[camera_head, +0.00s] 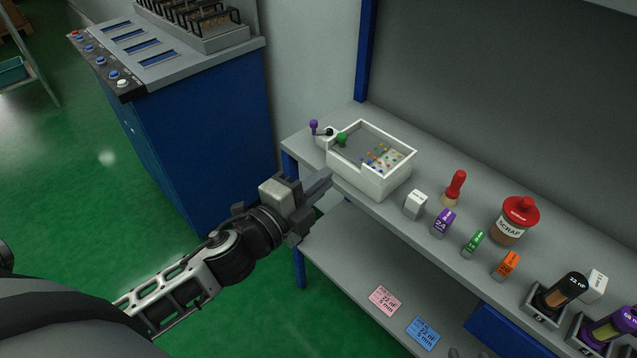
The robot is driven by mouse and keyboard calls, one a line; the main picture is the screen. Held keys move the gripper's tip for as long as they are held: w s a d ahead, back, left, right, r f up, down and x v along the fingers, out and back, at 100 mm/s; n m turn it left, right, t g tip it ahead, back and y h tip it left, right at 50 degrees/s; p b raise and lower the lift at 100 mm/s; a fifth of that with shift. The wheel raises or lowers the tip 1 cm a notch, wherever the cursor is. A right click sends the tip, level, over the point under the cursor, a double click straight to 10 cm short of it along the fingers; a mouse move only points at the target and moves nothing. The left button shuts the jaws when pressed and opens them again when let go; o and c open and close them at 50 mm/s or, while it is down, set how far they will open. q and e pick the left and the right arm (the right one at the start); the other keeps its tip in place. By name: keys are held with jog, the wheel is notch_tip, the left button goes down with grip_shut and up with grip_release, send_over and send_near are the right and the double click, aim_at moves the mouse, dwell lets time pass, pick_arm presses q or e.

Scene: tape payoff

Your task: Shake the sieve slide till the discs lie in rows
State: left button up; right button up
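The sieve is a white open-topped box (374,184) on the grey bench, near its left end. Several small coloured discs (381,158) lie scattered over its floor, mostly toward the right side; their exact rows are too small to tell. A green knob (342,139) stands at the box's left end, and a purple knob (313,126) on a small lever stands just outside it. My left gripper (324,193) is in front of the bench edge, left of and below the box, apart from it. Its fingers look parted and empty. A grey piece at the bottom edge may be my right gripper (466,353), mostly cut off.
Right of the box stand a white block (415,204), a red-handled tool (455,187), purple, green and orange tags, and a scrap jar (510,222). Pink (385,300) and blue (422,333) cards lie on the lower shelf. A blue cabinet (200,145) stands at left.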

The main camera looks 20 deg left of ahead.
pick_arm(q)
jog(key=o, duration=0.5)
jog(key=shift+a+f+m, duration=0.1)
jog(key=shift+a+m, duration=0.25)
jog(key=shift+m, duration=0.35)
jog(key=a+m+b, duration=0.1)
jog(key=m, duration=0.4)
jog(key=w+a+m+b, duration=0.1)
jog(key=a+m, duration=0.1)
jog(key=m, duration=0.3)
jog(key=a+m+h+b, duration=0.1)
jog(key=a+m, duration=0.1)
jog(key=m, duration=0.3)
jog(key=shift+w+f, duration=0.15)
jog(key=shift+f, duration=0.25)
jog(key=m+p, duration=0.1)
jog(key=m, duration=0.3)
send_near(339, 137)
jog(key=w, duration=0.1)
jog(key=p+x, duration=0.1)
jog(key=x, duration=1)
jog(key=shift+w+d, duration=0.3)
pick_arm(e)
jog(key=shift+s+f, duration=0.15)
jog(key=shift+f, duration=0.25)
jog(key=shift+r, duration=0.1)
